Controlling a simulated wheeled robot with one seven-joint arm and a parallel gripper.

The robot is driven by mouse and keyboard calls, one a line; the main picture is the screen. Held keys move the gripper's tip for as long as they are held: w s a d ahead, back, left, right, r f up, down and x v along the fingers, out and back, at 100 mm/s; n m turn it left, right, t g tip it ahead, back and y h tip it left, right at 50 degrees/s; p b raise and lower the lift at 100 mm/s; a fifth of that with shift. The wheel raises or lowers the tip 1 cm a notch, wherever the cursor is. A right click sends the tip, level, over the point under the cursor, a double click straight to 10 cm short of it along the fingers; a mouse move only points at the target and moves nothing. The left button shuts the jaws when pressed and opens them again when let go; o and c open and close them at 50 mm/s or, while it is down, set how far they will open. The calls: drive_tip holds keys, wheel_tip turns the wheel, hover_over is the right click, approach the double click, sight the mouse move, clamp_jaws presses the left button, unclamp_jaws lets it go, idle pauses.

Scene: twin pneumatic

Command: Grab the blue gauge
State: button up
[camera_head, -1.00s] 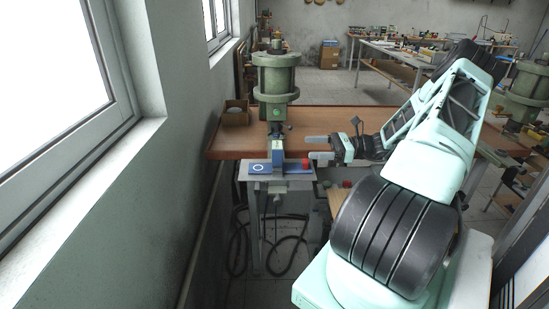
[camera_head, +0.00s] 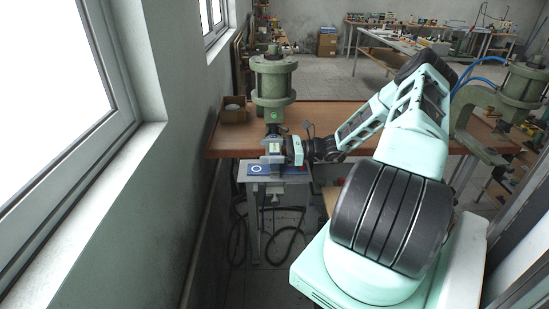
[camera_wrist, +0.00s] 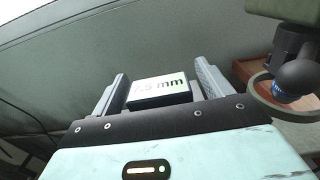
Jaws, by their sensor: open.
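The blue gauge shows in the wrist view as a dark block with a pale label reading about "5 mm" (camera_wrist: 159,88), its first characters unclear. It stands between the two grey fingers of my gripper (camera_wrist: 163,72), which are open on either side of it; small gaps seem to remain. In the head view my gripper (camera_head: 271,149) reaches in from the right at the press's work spot and hides most of the gauge. The blue plate (camera_head: 257,168) with a white ring lies just in front, below the fingers.
A green pneumatic press (camera_head: 273,82) stands right behind the gripper. In the wrist view its black ball knob (camera_wrist: 297,76) and a ring are close on the right. A wooden bench (camera_head: 345,116) with a small box (camera_head: 233,110) lies behind. The wall is on the left.

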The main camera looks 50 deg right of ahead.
drive_tip(key=shift+w, duration=0.1)
drive_tip(key=shift+c, duration=0.4)
drive_tip(key=c, duration=1)
drive_tip(key=shift+c, duration=1.3)
drive_tip(key=shift+r, duration=0.15)
